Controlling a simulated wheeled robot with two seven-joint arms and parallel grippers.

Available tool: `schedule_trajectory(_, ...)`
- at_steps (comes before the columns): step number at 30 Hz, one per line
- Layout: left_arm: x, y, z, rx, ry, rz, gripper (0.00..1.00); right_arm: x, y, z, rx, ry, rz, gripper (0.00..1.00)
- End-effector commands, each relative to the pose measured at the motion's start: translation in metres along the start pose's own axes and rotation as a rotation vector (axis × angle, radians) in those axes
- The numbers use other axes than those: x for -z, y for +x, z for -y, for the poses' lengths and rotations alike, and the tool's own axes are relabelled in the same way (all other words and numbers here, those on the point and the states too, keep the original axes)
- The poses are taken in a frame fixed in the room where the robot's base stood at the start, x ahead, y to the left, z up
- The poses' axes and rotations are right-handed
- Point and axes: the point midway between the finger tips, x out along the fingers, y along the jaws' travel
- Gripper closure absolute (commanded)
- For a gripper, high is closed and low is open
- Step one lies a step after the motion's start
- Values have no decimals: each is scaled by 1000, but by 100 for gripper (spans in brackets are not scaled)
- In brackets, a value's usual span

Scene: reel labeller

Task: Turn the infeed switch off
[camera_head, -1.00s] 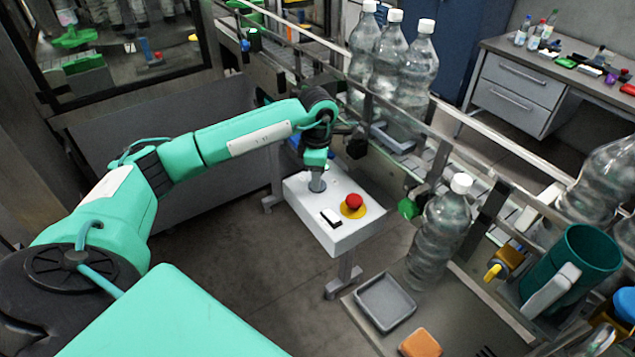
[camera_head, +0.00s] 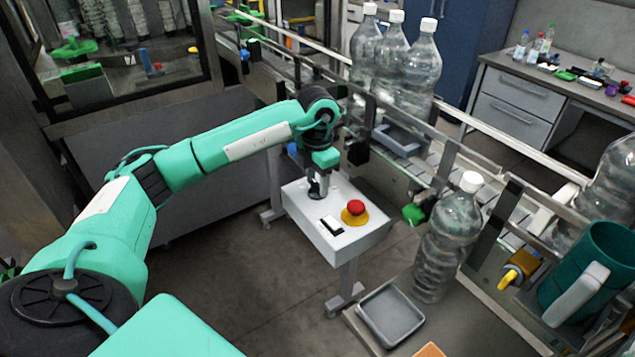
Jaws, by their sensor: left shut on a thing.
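A white control box (camera_head: 345,240) on a stand is at the middle of the head view. It carries a red mushroom button on a yellow base (camera_head: 355,212) and a black-and-white rocker switch (camera_head: 331,225). My left gripper (camera_head: 317,192) points down at the far left part of the box top, behind the rocker. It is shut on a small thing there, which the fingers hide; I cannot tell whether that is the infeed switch. My right gripper is not in view.
Several clear bottles (camera_head: 420,70) stand along the conveyor (camera_head: 455,160) behind the box. One bottle (camera_head: 448,235) stands right of it, near a grey tray (camera_head: 390,314). A teal mug (camera_head: 585,270) is at the right. Floor left of the box is clear.

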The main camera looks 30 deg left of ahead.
Motion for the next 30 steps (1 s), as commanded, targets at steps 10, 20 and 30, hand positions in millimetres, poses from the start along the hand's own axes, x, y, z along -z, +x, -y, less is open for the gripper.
schedule_trajectory(10,0,-1,0,-1,-29,0,82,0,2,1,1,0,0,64)
schedule_trajectory(20,0,-1,0,-1,-28,1,37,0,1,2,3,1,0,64)
schedule_trajectory(30,0,-3,0,0,-26,2,37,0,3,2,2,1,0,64)
